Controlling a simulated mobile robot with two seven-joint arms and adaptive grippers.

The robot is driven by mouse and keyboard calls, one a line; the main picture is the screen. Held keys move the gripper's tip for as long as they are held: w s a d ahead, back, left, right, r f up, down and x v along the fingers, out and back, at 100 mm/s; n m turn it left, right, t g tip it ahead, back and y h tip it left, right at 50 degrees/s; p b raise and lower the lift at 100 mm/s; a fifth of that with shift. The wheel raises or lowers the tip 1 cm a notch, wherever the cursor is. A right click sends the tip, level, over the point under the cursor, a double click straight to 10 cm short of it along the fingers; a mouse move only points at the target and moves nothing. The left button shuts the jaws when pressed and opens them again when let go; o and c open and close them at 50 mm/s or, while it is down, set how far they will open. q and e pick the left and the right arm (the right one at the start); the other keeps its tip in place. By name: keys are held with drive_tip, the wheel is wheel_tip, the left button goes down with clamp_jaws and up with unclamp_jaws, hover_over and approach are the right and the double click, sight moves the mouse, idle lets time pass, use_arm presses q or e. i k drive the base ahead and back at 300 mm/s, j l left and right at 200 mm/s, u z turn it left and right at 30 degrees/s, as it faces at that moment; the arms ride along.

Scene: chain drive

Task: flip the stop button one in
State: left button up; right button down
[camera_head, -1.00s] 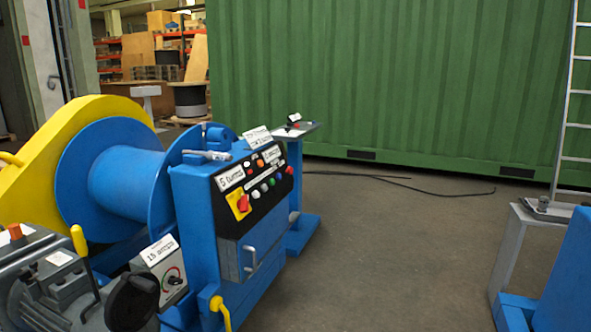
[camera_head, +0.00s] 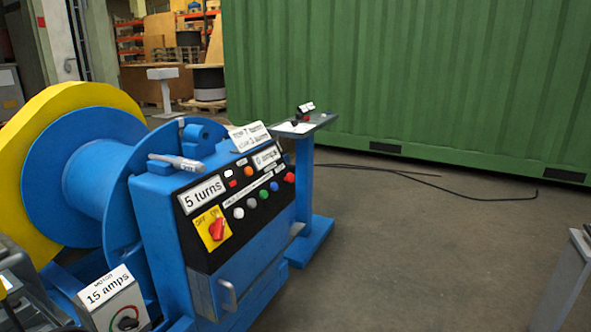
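The black control panel (camera_head: 245,205) faces me on the blue winch housing (camera_head: 165,235). It carries a row of round buttons: white (camera_head: 238,213), grey (camera_head: 251,203), green (camera_head: 263,194), blue (camera_head: 273,186) and red (camera_head: 289,177). An orange button (camera_head: 248,171) sits above the row. A red rotary switch (camera_head: 216,229) on a yellow plate marked OFF and ON is at the panel's left. A small device with a red part (camera_head: 303,117) sits on the blue stand behind. I cannot read which one is stop button one. Neither of my grippers is in view.
A blue drum (camera_head: 85,180) with a yellow guard is at the left. A motor box (camera_head: 115,305) labelled 15 amps stands in front. A green container (camera_head: 400,80) closes the back, with a black cable (camera_head: 420,180) on the floor.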

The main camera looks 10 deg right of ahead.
sight(290, 179)
drive_tip(key=i+l+u, duration=0.1)
drive_tip(key=i+l, duration=0.2)
drive_tip(key=i+l+u, duration=0.1)
drive_tip(key=i+l, duration=0.15)
drive_tip(key=l, duration=0.15)
drive_tip(key=i+l, duration=0.25)
drive_tip(key=i+l+u, duration=0.15)
drive_tip(key=i+l, duration=0.15)
drive_tip(key=l, duration=0.2)
drive_tip(key=i+l+u, duration=0.1)
drive_tip(key=l, duration=0.3)
drive_tip(key=i, duration=0.1)
